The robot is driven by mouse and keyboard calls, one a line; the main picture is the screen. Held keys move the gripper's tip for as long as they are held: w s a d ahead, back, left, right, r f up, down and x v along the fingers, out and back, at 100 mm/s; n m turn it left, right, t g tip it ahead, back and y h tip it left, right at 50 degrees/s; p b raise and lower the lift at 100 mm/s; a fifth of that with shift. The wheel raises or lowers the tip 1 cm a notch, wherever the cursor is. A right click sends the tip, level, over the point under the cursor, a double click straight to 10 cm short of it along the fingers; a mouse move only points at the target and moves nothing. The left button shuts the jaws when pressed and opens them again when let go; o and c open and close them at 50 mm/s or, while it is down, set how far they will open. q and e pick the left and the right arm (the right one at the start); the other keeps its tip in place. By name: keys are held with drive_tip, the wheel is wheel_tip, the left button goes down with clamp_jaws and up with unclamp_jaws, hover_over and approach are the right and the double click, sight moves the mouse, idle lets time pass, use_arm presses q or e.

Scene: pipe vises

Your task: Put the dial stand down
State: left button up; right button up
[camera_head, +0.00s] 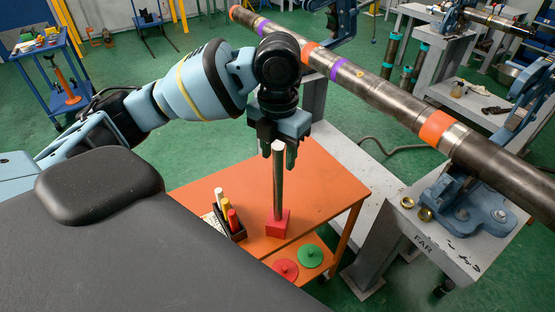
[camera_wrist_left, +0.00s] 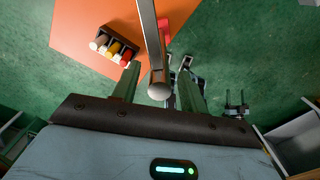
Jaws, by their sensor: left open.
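The dial stand (camera_head: 278,190) is a grey metal post on a red block base, with a pale top end. It stands upright, and its base appears to rest on the orange table (camera_head: 330,188). In the left wrist view the post (camera_wrist_left: 153,42) runs up from its round end between my fingers. My left gripper (camera_head: 279,158) is open at the post's top, with one finger on each side. In the left wrist view, gaps show between the post and both fingers (camera_wrist_left: 158,88). I see no dial on the post. My right gripper is not in view.
A dark holder with white, yellow and red sticks (camera_head: 229,222) stands left of the base. A red disc (camera_head: 285,270) and a green disc (camera_head: 310,256) lie on a lower shelf in front. A long banded pipe (camera_head: 380,95) in a blue vise (camera_head: 465,205) crosses the right side.

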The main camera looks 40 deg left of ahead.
use_arm(q)
wheel_tip(320, 180, up, 9)
drive_tip(key=shift+r+p, duration=0.2)
drive_tip(key=shift+p, duration=0.5)
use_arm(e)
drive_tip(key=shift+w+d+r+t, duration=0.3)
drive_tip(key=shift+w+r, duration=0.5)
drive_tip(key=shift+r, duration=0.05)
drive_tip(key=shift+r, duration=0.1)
